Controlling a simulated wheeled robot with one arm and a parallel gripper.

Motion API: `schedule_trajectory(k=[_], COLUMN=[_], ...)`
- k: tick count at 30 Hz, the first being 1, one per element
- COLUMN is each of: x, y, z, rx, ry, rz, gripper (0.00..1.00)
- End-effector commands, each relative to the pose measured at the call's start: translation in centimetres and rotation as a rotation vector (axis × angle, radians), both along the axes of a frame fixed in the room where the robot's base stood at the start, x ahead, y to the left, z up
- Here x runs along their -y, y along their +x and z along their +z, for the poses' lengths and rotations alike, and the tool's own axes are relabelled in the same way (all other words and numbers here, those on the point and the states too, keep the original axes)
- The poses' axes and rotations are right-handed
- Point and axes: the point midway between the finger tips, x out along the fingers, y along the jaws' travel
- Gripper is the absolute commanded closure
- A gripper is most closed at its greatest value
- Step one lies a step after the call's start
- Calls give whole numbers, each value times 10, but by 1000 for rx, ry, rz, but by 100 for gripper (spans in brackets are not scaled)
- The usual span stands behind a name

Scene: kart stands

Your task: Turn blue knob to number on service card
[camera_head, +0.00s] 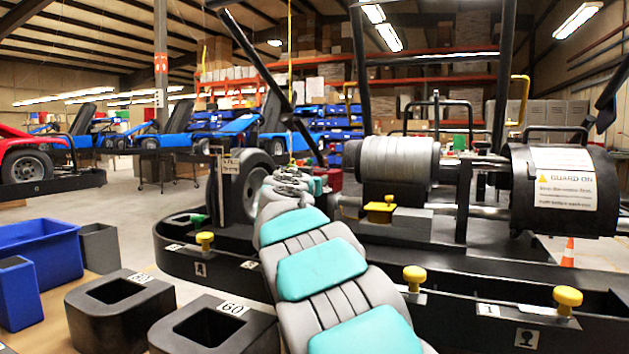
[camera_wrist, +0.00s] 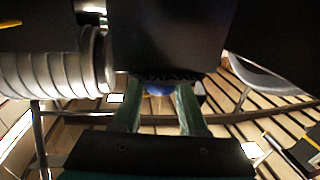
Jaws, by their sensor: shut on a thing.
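In the wrist view my gripper (camera_wrist: 158,93) has its two green fingers on either side of a small blue knob (camera_wrist: 158,88), shut on it. The knob sits below the edge of a large black housing (camera_wrist: 170,40); dark markings on that edge are too blurred to read. In the head view my grey arm with teal pads reaches to the kart stand (camera_head: 455,255), and the knob and fingertips cannot be made out. A small card (camera_head: 231,160) stands near the kart wheel, its text too small to read. I cannot tell whether it is the service card.
Yellow knobs (camera_head: 414,276) stand along the stand's black rail. A black drum with a "GUARD ON" label (camera_head: 566,179) and a ribbed grey cylinder (camera_head: 398,160) flank the work area. Black boxes (camera_head: 217,328) and a blue bin (camera_head: 42,255) stand front left.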

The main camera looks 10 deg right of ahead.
Motion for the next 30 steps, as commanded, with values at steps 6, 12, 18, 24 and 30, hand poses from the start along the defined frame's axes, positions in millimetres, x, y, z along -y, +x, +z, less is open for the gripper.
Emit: schedule_trajectory(k=[6,12,18,24,30], x=[0,0,0,2,2], y=[0,0,0,-1,-1], z=[0,0,0,0,1], rx=[0,0,1,4,-1], ry=[0,0,0,1,2], rz=[0,0,17,93,226], gripper=[94,100,100,100,100])
